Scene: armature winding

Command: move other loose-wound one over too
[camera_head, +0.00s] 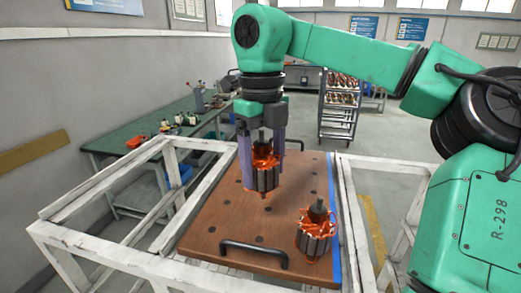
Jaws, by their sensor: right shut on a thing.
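My right gripper (262,150) points down over the brown board (210,225) and is shut on an armature (264,176) with orange copper windings and a dark slotted core. The armature is upright between the fingers; I cannot tell whether its lower end touches the board. A second armature (315,238) stands upright at the board's front right, near a blue strip (335,215) along the right edge. Its orange windings look loose at top and bottom. My left gripper is not in view.
The board has several dark holes and a black handle (253,250) at its front edge. A white metal frame (75,240) surrounds it. A green workbench (150,145) with several small parts stands behind left, and a shelf cart (338,105) stands at the back.

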